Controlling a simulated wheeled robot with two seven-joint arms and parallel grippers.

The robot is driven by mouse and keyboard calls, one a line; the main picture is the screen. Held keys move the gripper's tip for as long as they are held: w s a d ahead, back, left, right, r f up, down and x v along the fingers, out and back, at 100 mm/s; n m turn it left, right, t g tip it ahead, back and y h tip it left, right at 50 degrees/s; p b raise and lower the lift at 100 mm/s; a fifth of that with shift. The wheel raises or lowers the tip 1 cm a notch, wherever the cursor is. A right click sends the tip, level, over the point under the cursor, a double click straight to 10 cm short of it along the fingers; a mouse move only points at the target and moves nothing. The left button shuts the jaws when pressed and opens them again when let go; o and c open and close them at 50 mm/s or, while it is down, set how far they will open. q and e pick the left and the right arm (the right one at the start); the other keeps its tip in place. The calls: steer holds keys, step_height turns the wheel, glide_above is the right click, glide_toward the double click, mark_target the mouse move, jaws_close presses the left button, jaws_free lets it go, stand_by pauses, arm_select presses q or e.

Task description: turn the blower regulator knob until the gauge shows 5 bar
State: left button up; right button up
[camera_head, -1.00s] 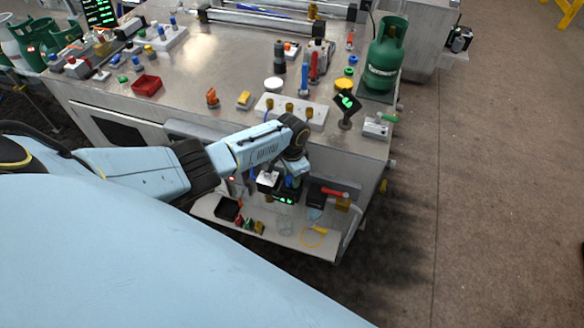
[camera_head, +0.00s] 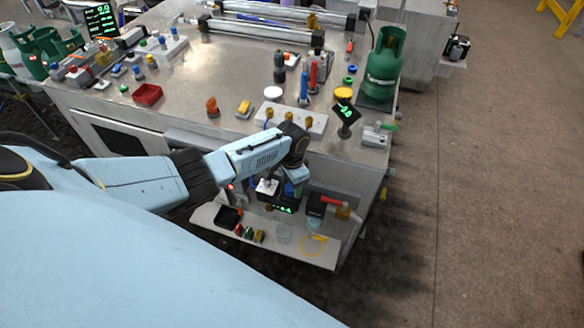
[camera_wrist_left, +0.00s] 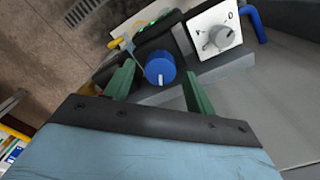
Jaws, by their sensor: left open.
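My left gripper (camera_wrist_left: 159,72) is open in the left wrist view, with its two green fingers on either side of a round blue knob (camera_wrist_left: 160,67). The knob has a white mark on its face. I cannot tell whether the fingers touch it. In the head view my left gripper (camera_head: 292,179) is low at the bench's front side, mostly hidden by its own wrist. A small dark display with green digits (camera_head: 284,208) shows just below it. The digits are too small to read. My right gripper is not in view.
A white plate with a grey dial (camera_wrist_left: 219,38) sits close beside the blue knob. A low shelf (camera_head: 320,258) with small coloured parts lies below the gripper. The bench top (camera_head: 200,75) holds several fittings and a green gas bottle (camera_head: 383,68).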

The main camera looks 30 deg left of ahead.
arm_select(q)
step_height(320, 180, up, 13)
steer(key=p, duration=0.2)
stand_by(0.3)
